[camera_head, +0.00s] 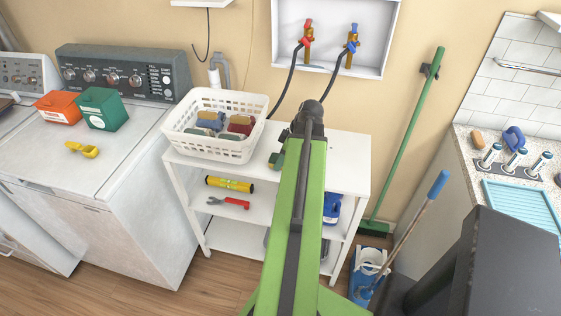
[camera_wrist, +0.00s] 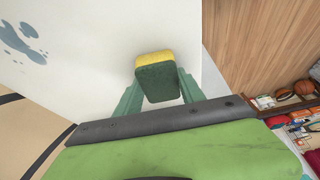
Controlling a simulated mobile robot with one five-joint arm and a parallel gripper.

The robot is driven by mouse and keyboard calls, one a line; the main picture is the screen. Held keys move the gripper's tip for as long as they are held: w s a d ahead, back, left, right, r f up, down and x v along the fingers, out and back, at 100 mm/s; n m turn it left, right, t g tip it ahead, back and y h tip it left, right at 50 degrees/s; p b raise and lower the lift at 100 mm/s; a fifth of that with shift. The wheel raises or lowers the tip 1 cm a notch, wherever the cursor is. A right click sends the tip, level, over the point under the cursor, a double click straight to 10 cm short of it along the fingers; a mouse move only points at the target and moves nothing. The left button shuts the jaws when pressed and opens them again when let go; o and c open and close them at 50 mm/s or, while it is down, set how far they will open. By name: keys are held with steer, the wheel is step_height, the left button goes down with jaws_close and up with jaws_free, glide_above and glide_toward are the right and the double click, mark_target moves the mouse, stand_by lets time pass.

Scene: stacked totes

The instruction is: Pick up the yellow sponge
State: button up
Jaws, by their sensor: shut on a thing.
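The yellow sponge (camera_wrist: 154,58) with a dark green side is between the two green fingers of my gripper (camera_wrist: 159,82) in the wrist view. The fingers are shut on it from both sides. White surface shows behind the sponge, and I cannot tell whether the sponge touches it. In the head view my green arm crosses the white shelf unit and hides the sponge and most of the gripper.
A white basket (camera_head: 176,146) of several folded cloths stands left on the shelf unit's top (camera_head: 348,165). The top right of the shelf is clear. A green broom (camera_head: 406,135) leans on the wall to the right. A washer (camera_head: 130,130) stands left.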

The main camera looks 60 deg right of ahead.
mark_target(276, 157)
steer(key=c, duration=0.4)
steer(key=shift+r+p, duration=0.5)
step_height(276, 157, up, 4)
steer(key=p, duration=0.4)
steer(key=s+r+p, duration=0.6)
steer(key=s, duration=0.5)
steer(key=shift+s+a, duration=0.3)
